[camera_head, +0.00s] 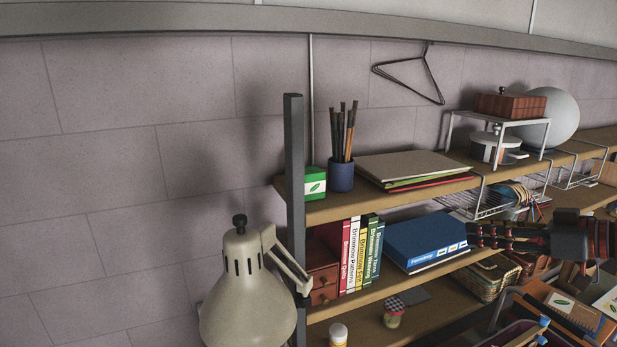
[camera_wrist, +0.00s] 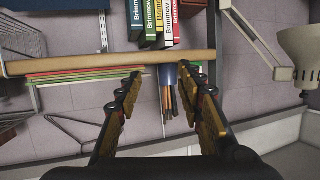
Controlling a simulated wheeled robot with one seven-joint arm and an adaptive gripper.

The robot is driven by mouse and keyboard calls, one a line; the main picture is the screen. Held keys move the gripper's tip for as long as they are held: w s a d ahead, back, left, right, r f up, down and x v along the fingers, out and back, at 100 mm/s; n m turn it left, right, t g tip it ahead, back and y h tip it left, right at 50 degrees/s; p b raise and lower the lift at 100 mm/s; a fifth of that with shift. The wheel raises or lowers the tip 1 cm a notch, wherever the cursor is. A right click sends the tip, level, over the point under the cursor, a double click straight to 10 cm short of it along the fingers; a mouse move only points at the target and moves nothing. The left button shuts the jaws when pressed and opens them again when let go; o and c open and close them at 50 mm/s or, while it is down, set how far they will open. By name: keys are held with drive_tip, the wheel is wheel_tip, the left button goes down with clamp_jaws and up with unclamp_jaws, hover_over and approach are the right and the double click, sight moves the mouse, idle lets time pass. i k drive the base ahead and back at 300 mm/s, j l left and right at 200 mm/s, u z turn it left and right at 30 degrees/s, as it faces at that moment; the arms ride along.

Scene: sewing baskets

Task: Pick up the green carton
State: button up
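The green carton (camera_head: 314,183) is a small box with a white label and leaf mark. It stands upright at the left end of the upper shelf in the head view, left of a dark blue brush cup (camera_head: 341,176). My gripper (camera_head: 474,236) is at the right in the head view, well apart from the carton. The wrist view is upside down and shows my gripper (camera_wrist: 163,74) open, its two fingers apart with nothing held. The blue cup (camera_wrist: 167,73) appears beyond the gap. The carton is not clear there; a finger may hide it.
A grey post (camera_head: 293,150) stands at the shelf's left end, by the carton. Folders (camera_head: 415,166) lie right of the cup. Books (camera_head: 361,255) and a blue box (camera_head: 425,238) fill the shelf below. A beige lamp (camera_head: 248,290) stands in front at lower left.

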sight(315, 177)
drive_tip(key=i+j, duration=0.15)
drive_tip(key=j, duration=0.2)
drive_tip(key=i+j, duration=0.15)
drive_tip(key=j, duration=0.15)
drive_tip(key=i+j+z, duration=0.1)
drive_tip(key=j, duration=0.25)
drive_tip(key=i+j, duration=0.35)
drive_tip(key=j, duration=0.3)
drive_tip(key=i+j, duration=0.15)
drive_tip(key=j, duration=0.2)
drive_tip(key=i+j, duration=0.15)
drive_tip(key=i+z, duration=0.05)
drive_tip(key=i, duration=0.05)
